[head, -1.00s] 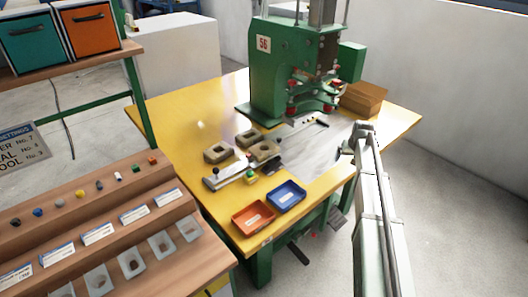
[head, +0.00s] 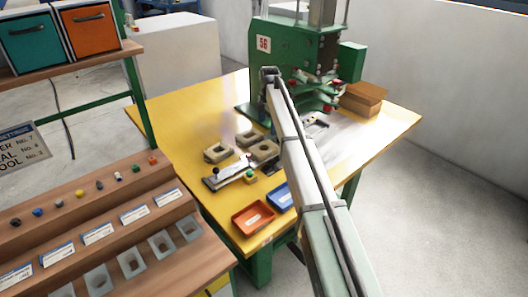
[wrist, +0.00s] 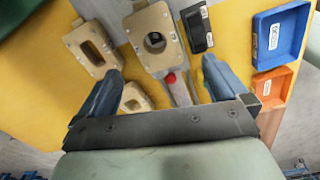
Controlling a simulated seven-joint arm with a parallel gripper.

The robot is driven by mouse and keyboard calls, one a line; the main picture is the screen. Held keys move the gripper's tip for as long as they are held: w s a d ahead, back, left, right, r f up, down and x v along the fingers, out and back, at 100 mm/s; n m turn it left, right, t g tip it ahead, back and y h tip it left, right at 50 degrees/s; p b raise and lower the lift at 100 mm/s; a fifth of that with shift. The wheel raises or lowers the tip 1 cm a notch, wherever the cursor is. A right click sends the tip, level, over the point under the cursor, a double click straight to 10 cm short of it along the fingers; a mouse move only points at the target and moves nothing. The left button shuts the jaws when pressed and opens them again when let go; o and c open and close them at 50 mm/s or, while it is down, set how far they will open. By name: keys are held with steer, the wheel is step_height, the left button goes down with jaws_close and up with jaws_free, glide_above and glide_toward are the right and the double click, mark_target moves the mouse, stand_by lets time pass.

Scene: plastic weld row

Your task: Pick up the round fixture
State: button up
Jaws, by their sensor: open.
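The round fixture is a tan block with a round hole; in the wrist view (wrist: 160,61) it lies at the top middle, ahead of my fingers and between their lines. In the head view the round fixture (head: 264,151) is the right-hand tan block of the group. My gripper (wrist: 160,72) is open and empty, its two blue-grey fingers apart, above the table and touching no fixture that I can see. In the head view my arm crosses the table's middle and my fingers cannot be made out.
Two other tan fixtures lie close by: one with an oblong slot (wrist: 78,42) and one (wrist: 139,105) partly behind my left finger. A metal slide (head: 228,178), a black labelled block (wrist: 197,28), a blue tray (wrist: 262,58) and an orange tray (head: 240,222) are near. The green press (head: 262,85) stands behind.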

steer(key=a+r+n, duration=0.1)
steer(key=a+n, duration=0.1)
glide_above(264, 145)
steer(key=s, duration=0.3)
step_height(264, 145, down, 8)
steer(key=shift+w+f, duration=0.2)
steer(key=shift+f, duration=1.15)
steer(key=shift+w+f, duration=0.15)
steer(key=shift+f, duration=1.2)
steer(key=c, duration=0.9)
